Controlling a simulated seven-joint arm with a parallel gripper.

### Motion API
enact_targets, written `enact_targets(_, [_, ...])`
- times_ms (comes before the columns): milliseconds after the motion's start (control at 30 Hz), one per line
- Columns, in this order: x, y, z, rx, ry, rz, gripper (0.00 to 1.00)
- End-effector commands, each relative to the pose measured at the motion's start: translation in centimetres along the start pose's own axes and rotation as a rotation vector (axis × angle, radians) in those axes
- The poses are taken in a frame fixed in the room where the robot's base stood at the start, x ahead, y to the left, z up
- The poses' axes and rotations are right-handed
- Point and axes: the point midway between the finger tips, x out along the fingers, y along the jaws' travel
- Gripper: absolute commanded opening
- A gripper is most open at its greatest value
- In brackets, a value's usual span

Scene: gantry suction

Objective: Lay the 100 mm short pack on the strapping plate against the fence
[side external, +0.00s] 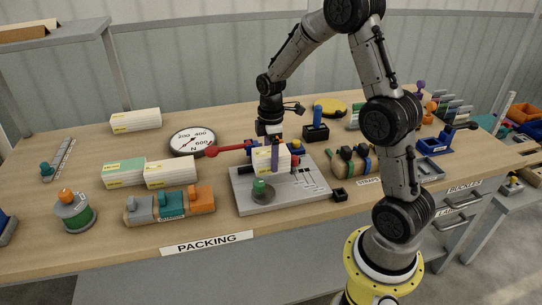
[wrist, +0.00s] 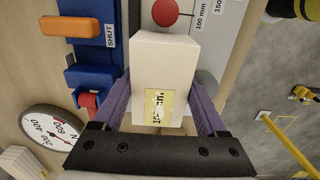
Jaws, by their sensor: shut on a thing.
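My gripper (wrist: 161,90) has its two purple fingers shut on the sides of a cream short pack (wrist: 165,60) with a yellow label. I cannot tell whether the pack touches the plate. In the wrist view a red knob (wrist: 165,12) lies just beyond the pack's far end, and a "100 mm" mark (wrist: 200,18) is on the plate beside it. I cannot make out the fence clearly.
A red-ended lever (side external: 212,151) and dial (side external: 192,141) stand left of the plate. In the wrist view a blue block (wrist: 92,70) marked SHUT is close to the left finger. Other packs (side external: 170,173) lie left; strap rolls (side external: 354,160) stand right.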

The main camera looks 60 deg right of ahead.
Motion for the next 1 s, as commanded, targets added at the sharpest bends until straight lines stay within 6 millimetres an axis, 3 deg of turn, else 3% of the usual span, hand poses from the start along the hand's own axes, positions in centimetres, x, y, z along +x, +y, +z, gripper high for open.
enact_targets(1000, [0.63, 0.10, -0.04, 0.000, 0.001, 0.002, 0.03])
